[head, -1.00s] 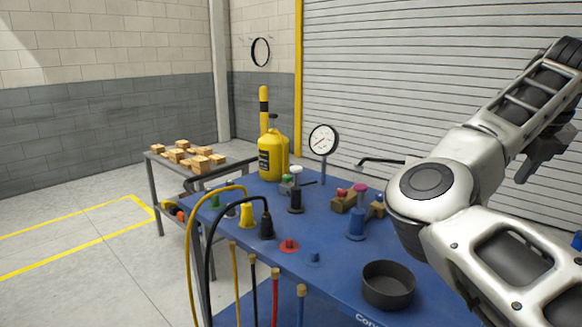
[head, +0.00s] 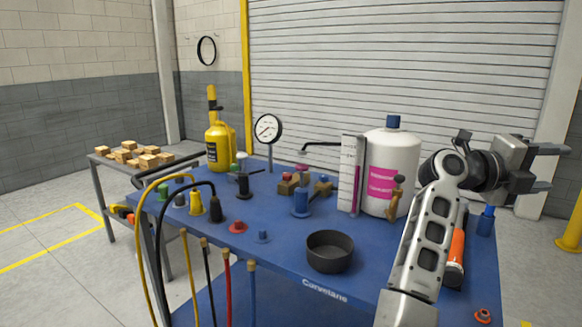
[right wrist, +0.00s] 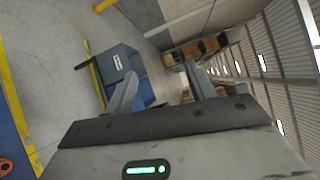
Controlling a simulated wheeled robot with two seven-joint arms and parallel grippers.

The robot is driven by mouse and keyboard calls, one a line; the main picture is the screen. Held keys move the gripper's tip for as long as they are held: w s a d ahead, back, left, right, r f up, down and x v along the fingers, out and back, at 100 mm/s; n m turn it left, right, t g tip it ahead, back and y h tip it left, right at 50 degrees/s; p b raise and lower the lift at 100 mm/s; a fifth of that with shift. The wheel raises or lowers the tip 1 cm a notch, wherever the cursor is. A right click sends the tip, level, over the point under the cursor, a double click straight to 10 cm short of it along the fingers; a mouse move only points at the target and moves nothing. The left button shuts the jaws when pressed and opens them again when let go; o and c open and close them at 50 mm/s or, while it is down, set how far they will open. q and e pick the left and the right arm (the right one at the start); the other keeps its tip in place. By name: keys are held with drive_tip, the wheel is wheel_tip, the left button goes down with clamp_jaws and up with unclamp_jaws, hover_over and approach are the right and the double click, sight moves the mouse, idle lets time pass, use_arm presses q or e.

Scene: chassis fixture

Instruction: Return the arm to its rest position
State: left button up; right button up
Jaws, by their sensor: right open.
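My right arm comes up from the bottom right of the head view. Its forearm passes in front of the right part of the blue workbench (head: 285,255). My right gripper (head: 555,168) points to the right, beyond the bench's right end and above floor level. Its fingers are apart with nothing between them. The right wrist view shows the two fingers (right wrist: 160,92) spread, with floor, a blue bin and stacked goods beyond them. My left gripper is not in view.
On the bench stand a white bottle (head: 392,165), a dark round bowl (head: 330,252), a pressure gauge (head: 268,130), a yellow jug (head: 220,145) and several coloured fittings. A side table (head: 98,165) holds wooden blocks. In the right wrist view, a blue bin (right wrist: 122,65) stands on open floor.

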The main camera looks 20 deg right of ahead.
drive_tip(key=w+a+f+n+t+h+b, duration=0.25)
drive_tip(key=w+a+n+t+h, duration=0.5)
drive_tip(key=a+n+t, duration=0.8)
drive_tip(key=w+a+f+n+t+y, duration=0.2)
drive_tip(key=a+f+n+t+y, duration=0.4)
drive_tip(key=n+y, duration=0.4)
drive_tip(key=w+a+f+n+t+y, duration=0.2)
drive_tip(key=a+f+n+t+y, duration=0.2)
drive_tip(key=f+n+t+y, duration=0.45)
drive_tip(key=s+a+f+n+g+y+b, duration=0.15)
drive_tip(key=a+f+n+g+y, duration=0.25)
drive_tip(key=a+f+n+y, duration=0.4)
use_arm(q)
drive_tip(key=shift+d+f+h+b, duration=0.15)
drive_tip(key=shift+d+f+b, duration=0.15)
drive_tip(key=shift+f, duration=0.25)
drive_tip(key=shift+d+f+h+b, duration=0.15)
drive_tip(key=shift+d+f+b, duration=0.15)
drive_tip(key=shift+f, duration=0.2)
use_arm(e)
drive_tip(key=s+a+f+n+g+y, duration=0.1)
drive_tip(key=s+a+f+g, duration=0.4)
drive_tip(key=s+f, duration=0.3)
drive_tip(key=s+a+f+g, duration=0.4)
drive_tip(key=s+f, duration=0.5)
drive_tip(key=f, duration=0.4)
drive_tip(key=shift+a+f+n+g+y, duration=0.15)
drive_tip(key=shift+a+n+g+y, duration=0.2)
drive_tip(key=shift+n+g+y, duration=0.05)
